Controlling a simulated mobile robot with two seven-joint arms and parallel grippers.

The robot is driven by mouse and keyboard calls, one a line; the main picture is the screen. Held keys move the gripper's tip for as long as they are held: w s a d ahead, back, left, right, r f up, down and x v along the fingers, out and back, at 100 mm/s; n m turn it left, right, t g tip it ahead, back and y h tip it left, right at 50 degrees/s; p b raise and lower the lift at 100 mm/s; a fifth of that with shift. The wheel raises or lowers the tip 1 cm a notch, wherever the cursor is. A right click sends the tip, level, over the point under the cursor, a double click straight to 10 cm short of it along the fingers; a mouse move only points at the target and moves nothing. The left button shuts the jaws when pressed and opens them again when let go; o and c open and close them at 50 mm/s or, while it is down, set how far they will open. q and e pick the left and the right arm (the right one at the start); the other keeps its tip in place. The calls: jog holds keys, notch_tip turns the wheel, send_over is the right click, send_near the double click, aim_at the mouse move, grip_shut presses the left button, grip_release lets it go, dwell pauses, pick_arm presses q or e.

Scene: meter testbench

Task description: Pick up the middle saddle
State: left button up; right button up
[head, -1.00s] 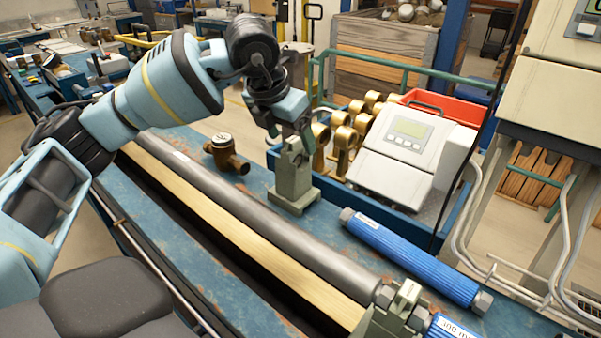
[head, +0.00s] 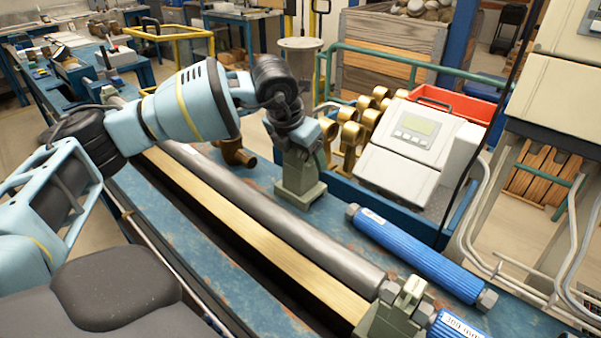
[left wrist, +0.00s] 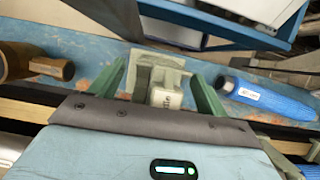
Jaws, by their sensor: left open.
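The middle saddle (head: 300,190) is a grey-green block with a wide base, standing upright on the blue bench beside the long grey pipe. In the left wrist view the saddle (left wrist: 165,72) shows a pale labelled upright part. My left gripper (head: 298,160) points down over the saddle in the head view. Its two green fingers (left wrist: 160,82) are open, one on each side of the saddle's upright part. I cannot tell whether they touch it. My right gripper is not in view.
A brass fitting (head: 236,153) stands left of the saddle, partly behind my arm. A blue cylinder (head: 415,250) lies to the right. Another saddle (head: 393,318) stands at the near end of the grey pipe (head: 270,225). A meter (head: 405,150) and brass parts stand behind.

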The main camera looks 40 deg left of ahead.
pick_arm(q)
grip_shut()
dwell(0.5)
jog(key=shift+r, duration=0.1)
